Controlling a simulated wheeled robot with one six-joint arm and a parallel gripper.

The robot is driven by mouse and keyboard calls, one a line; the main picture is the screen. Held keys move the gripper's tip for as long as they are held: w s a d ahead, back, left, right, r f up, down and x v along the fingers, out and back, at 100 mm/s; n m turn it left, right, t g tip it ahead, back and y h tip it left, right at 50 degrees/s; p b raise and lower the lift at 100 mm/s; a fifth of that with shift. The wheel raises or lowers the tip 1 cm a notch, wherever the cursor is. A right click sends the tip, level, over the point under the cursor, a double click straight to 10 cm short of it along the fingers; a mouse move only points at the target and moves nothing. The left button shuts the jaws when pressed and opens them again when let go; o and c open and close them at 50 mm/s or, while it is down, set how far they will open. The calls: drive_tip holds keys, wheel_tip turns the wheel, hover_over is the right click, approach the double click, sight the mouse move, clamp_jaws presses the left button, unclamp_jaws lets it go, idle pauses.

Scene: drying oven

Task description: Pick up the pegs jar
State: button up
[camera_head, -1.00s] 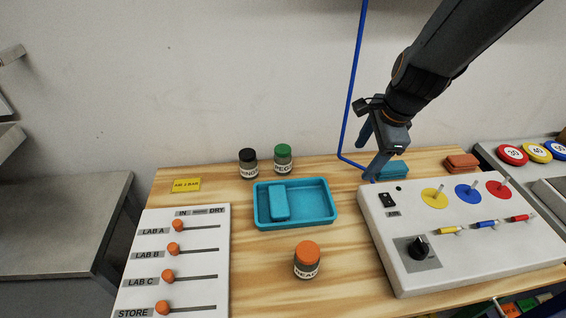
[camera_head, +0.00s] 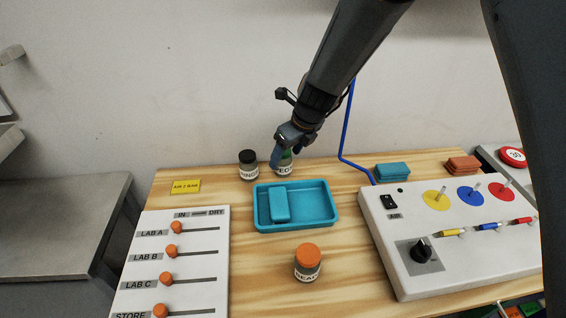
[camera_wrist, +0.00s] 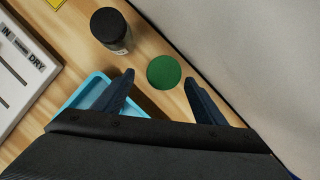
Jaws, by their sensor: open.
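The pegs jar (camera_head: 287,169) has a green lid and a white label. It stands upright at the back of the wooden table, partly hidden by my gripper in the head view. My gripper (camera_head: 279,158) is right at it, pointing down. In the wrist view the green lid (camera_wrist: 164,72) shows just beyond and between the two fingertips of my open gripper (camera_wrist: 163,80). No finger visibly touches the jar.
A black-lidded jar (camera_head: 248,165) stands close to the left; it also shows in the wrist view (camera_wrist: 112,32). A blue tray (camera_head: 262,224) lies in front. An orange-lidded jar (camera_head: 307,262) is nearer. The wall (camera_head: 200,80) is close behind.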

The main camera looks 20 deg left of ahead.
sight(283, 161)
drive_tip(key=shift+p+x, duration=0.55)
drive_tip(key=shift+x, duration=1.85)
drive_tip(key=shift+w, duration=0.2)
drive_tip(key=c, duration=1.2)
